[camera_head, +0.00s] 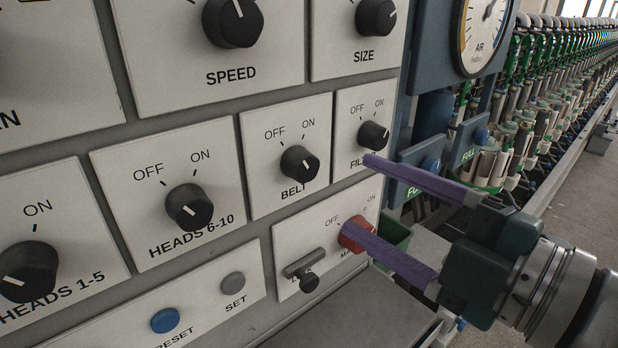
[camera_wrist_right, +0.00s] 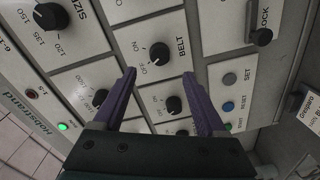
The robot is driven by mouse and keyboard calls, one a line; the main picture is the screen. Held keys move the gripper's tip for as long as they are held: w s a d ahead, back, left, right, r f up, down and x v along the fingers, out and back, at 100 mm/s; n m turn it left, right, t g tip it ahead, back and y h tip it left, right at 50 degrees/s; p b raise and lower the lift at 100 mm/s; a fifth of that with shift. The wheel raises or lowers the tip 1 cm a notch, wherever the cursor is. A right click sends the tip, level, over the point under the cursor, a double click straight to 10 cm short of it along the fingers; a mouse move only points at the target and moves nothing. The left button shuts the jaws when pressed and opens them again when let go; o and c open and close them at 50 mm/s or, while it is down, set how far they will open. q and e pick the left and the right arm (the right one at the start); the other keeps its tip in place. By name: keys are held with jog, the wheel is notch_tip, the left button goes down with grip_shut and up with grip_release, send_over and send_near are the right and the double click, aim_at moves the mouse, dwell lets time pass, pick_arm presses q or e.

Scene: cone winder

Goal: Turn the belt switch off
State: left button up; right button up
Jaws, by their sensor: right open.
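The belt switch (camera_head: 299,163) is a round black knob on a white plate marked BELT, with OFF and ON printed above it. A white mark shows on its face; I cannot tell for sure which label it points to. The knob also shows in the right wrist view (camera_wrist_right: 159,52), just beyond the fingertips. My right gripper (camera_head: 358,194) is open, with two purple fingers spread and nothing between them. In the head view its fingertips are to the right of the belt knob, apart from it, in front of the filler and main switches. My left gripper is not in view.
Other knobs surround it: HEADS 6-10 (camera_head: 188,208), the partly covered knob above right (camera_head: 373,136), and a red main knob (camera_head: 354,232) partly behind a finger. A lock handle (camera_head: 305,270) sticks out below. A blue reset button (camera_head: 165,320) and a grey set button (camera_head: 233,285) are lower left.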

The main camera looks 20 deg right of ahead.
jog(key=shift+v, duration=1)
jog(key=s+d+f+m+g+h, duration=0.4)
jog(key=d+f+m+g+h, duration=0.25)
jog(key=m, duration=0.55)
jog(key=s+a+f+m+g, duration=0.2)
jog(key=s+a+g, duration=0.1)
jog(key=s, duration=0.3)
jog(key=s+a+f+m+g, duration=0.2)
jog(key=s+a+g, duration=0.15)
jog(key=s, duration=0.25)
notch_tip(320, 180, up, 28)
jog(key=d+p, duration=0.1)
jog(key=p, duration=2.6)
jog(key=shift+p, duration=0.4)
